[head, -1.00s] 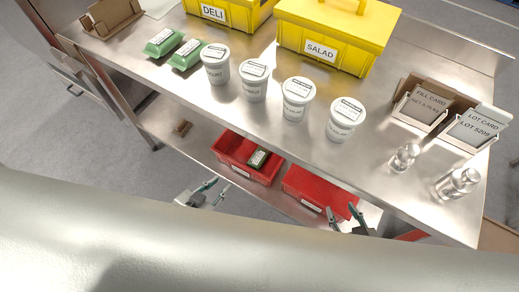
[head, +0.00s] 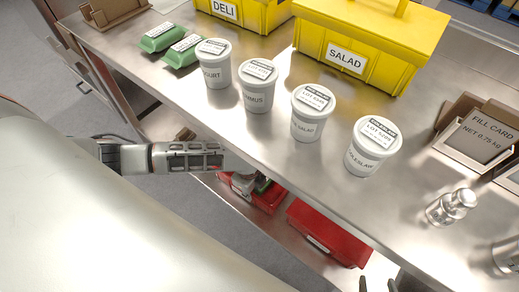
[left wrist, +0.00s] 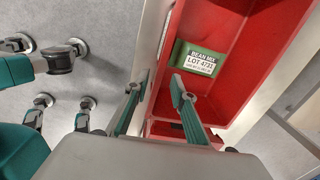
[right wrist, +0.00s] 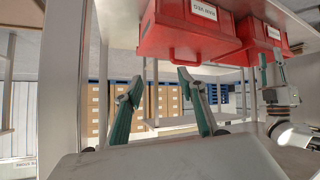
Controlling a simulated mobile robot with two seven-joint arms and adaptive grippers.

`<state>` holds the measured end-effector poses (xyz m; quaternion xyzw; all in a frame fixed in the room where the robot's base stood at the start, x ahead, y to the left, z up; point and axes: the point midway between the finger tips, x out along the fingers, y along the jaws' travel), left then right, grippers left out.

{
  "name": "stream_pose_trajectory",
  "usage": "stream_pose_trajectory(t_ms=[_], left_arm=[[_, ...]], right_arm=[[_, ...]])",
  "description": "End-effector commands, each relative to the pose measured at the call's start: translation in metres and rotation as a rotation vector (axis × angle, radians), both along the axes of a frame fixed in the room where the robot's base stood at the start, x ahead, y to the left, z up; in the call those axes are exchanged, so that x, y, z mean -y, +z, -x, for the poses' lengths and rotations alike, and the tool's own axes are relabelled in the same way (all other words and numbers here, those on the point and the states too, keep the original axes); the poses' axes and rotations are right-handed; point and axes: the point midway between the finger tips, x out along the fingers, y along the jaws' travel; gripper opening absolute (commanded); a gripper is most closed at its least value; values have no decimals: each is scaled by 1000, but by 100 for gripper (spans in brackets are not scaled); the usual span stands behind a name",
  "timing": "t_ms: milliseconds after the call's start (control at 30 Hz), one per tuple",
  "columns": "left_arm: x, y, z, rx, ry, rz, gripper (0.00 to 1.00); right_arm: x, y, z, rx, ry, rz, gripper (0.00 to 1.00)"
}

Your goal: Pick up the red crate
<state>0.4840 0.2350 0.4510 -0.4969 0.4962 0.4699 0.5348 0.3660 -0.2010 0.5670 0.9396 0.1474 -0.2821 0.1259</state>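Two red crates sit on the lower shelf under the table. The left crate (head: 266,203) is open and holds a green packet, labelled BEAN MIX in the left wrist view (left wrist: 201,60). The right red crate (head: 326,232) shows a plain red top in the head view. My left gripper (head: 245,185) is at the left crate; in the left wrist view its open fingers (left wrist: 155,98) point at the near wall, one outside and one over the inside. Contact cannot be told. My right gripper (head: 378,286) is open and empty, in front of and below the right crate (right wrist: 180,35).
The steel table (head: 240,135) overhangs the shelf. On it stand several white tubs (head: 307,113), yellow DELI (head: 240,14) and SALAD (head: 365,52) boxes, green packs (head: 164,37), card holders (head: 475,135) and a metal shaker (head: 450,206). A shelf post (right wrist: 68,80) stands left in the right wrist view.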

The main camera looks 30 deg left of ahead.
Motion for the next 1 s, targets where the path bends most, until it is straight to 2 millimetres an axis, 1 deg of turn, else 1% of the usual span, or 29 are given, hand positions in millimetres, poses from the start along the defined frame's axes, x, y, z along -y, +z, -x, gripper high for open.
stream_pose_trajectory(t_ms=[33, 100, 233, 333, 400, 567, 700, 767, 867, 1000], left_arm=[[-14, -6, -2, -19, -21, -36, 25], [-26, -6, -5, -36, -43, -70, 25], [-40, -5, -8, -54, -68, -107, 25], [-43, -13, -8, -62, -72, -115, 25], [-45, -22, -7, -65, -72, -116, 25], [-47, -37, -7, -64, -71, -114, 25], [-52, -56, -7, -69, -73, -115, 25], [-55, -65, -6, -71, -72, -114, 25], [-56, -77, -7, -69, -72, -114, 25], [-58, -82, -11, -60, -72, -114, 25]], right_arm=[[0, -5, 1, -7, 1, 1, 40], [0, -4, -1, -4, 1, 2, 40], [0, -3, -2, 1, 2, 2, 40], [0, -9, 1, -11, 2, 2, 40], [-1, -14, 4, -20, 2, 0, 40], [-3, -14, 6, -20, 4, -9, 40], [-9, -20, 9, -30, 5, -27, 40], [-11, -18, 8, -24, 6, -35, 40], [-25, -8, 0, 5, 9, -83, 40], [-36, 7, -11, 39, 8, -117, 40]])
